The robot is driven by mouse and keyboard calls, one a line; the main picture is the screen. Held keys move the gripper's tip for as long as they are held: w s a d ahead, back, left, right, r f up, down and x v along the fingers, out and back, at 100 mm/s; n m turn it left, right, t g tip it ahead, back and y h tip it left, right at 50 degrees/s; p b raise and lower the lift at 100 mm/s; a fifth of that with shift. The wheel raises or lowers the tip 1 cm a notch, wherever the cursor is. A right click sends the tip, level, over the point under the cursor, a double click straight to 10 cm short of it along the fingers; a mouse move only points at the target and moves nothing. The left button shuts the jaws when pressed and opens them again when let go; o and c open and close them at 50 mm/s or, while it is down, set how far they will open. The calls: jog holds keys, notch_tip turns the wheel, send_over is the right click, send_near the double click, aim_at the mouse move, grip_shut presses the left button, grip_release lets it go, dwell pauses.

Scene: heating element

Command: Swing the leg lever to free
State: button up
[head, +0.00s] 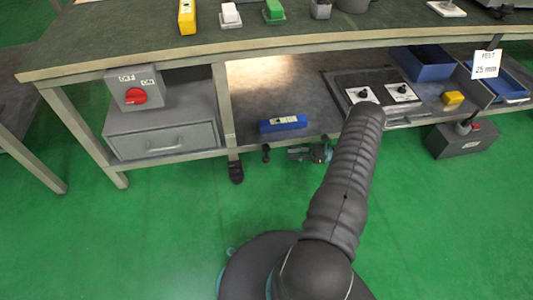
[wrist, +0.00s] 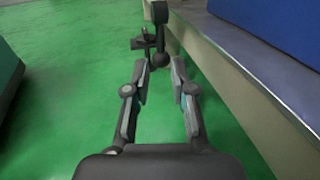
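The leg lever (head: 266,153) is a small dark bar with rounded ends, beside the black foot (head: 236,172) of the bench leg. In the wrist view the lever (wrist: 160,32) hangs ahead, its ball end low, with part of the dark foot (wrist: 140,43) behind it. My gripper (head: 290,154) is to the right of the lever in the head view and points left at it. In the wrist view my gripper (wrist: 160,72) has its two fingers apart with nothing between them; the ball end appears just beyond the fingertips. Contact is not visible.
The lower shelf (head: 250,90) edge runs close along the gripper's right side in the wrist view. A blue block (head: 283,124) lies on that shelf near the edge. A grey drawer box (head: 162,130) stands left of the leg. Green floor in front is clear.

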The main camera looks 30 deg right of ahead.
aim_at(266, 157)
jog(key=x, duration=1.1)
jog(key=shift+w+a, duration=0.1)
jog(key=shift+a, duration=0.05)
grip_shut()
